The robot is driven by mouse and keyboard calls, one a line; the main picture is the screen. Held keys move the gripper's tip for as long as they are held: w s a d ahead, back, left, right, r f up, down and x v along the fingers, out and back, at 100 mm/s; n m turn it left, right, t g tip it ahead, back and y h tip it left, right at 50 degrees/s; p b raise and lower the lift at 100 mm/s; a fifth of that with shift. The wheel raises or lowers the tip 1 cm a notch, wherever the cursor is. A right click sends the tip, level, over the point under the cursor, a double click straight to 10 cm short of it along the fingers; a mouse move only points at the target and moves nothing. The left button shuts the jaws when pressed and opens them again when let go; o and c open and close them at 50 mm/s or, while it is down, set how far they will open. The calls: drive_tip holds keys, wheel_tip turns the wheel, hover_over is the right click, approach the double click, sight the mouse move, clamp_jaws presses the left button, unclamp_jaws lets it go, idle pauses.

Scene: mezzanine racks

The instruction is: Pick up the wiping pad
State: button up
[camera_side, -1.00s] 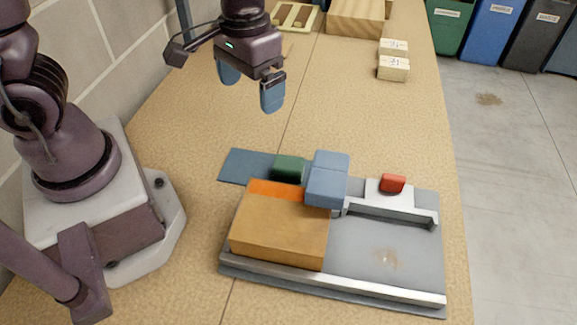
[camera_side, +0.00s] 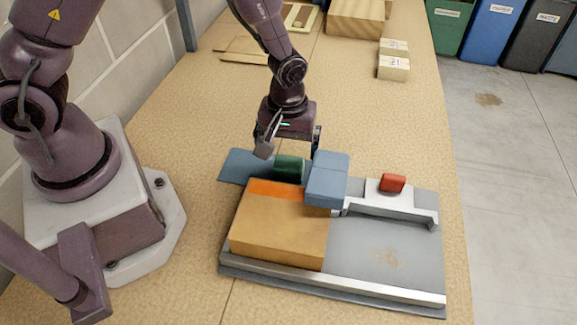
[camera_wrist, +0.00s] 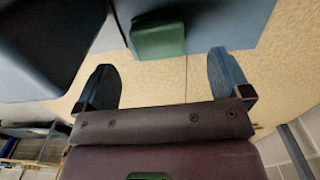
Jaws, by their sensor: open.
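The small green block (camera_side: 288,168), which I take to be the wiping pad, sits on the flat blue mat (camera_side: 240,165) behind the orange-topped box. It also shows in the wrist view (camera_wrist: 158,38), ahead of and between my two fingers. My gripper (camera_side: 290,150) is just above and behind the green block, pointing down. In the wrist view my gripper (camera_wrist: 160,68) is open with nothing between its fingers. The fingers look apart from the block. The block's lower front is partly hidden by the box in the side view.
A blue two-part block (camera_side: 327,186) stands close to the right of the green block. The orange-brown box (camera_side: 280,235) is in front, on a grey tray (camera_side: 385,235) with a stain. A red knob (camera_side: 392,183) on a white bracket stands right.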

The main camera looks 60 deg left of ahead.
sight(289, 162)
drive_tip(key=shift+w+d+f, duration=0.1)
drive_tip(key=shift+f, duration=2.9)
drive_tip(key=c, duration=1)
drive_tip(key=shift+r, duration=0.1)
wheel_tip(289, 162, up, 18)
drive_tip(key=shift+f, duration=0.1)
